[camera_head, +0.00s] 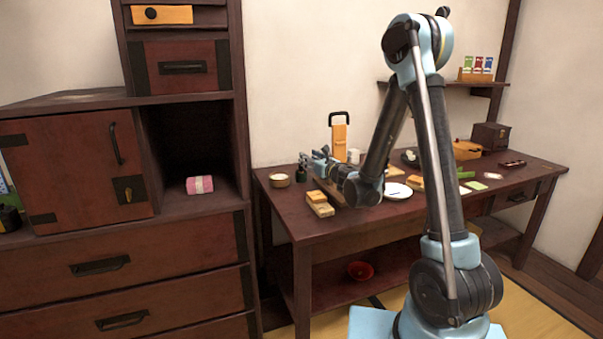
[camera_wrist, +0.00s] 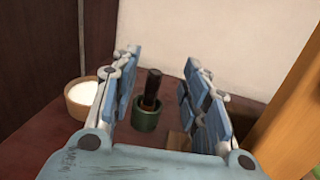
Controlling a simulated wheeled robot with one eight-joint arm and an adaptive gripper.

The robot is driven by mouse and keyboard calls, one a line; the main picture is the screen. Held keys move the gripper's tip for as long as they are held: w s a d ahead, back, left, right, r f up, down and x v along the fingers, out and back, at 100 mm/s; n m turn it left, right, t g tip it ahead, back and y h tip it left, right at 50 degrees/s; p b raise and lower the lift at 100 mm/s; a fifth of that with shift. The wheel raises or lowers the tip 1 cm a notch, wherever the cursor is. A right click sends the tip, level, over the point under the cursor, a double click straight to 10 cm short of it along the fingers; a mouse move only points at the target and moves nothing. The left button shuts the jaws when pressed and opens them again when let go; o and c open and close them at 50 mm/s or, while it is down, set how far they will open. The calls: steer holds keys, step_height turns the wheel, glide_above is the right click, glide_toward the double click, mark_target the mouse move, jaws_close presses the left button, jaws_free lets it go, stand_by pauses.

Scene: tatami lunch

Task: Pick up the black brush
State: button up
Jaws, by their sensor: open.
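The black brush (camera_wrist: 152,88) stands upright in a small dark green pot (camera_wrist: 146,120) on the table, in the wrist view. Its lower end is hidden inside the pot. My gripper (camera_wrist: 161,66) is open, and the brush shows between its two blue fingers, with space on both sides. In the head view my gripper (camera_head: 317,158) is low over the left end of the table, right by the green pot (camera_head: 301,174). I cannot tell there whether it touches the brush.
A wooden bowl of white stuff (camera_head: 279,180) is left of the pot. Wooden blocks (camera_head: 319,204) lie near the table's front edge, and a tall wooden board (camera_head: 339,140) stands behind. A cabinet (camera_head: 243,110) rises close on the left.

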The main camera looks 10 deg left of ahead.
mark_target(301, 171)
step_height(301, 171, down, 4)
steer(key=shift+f, duration=0.1)
steer(key=shift+x, duration=3.75)
jaws_close()
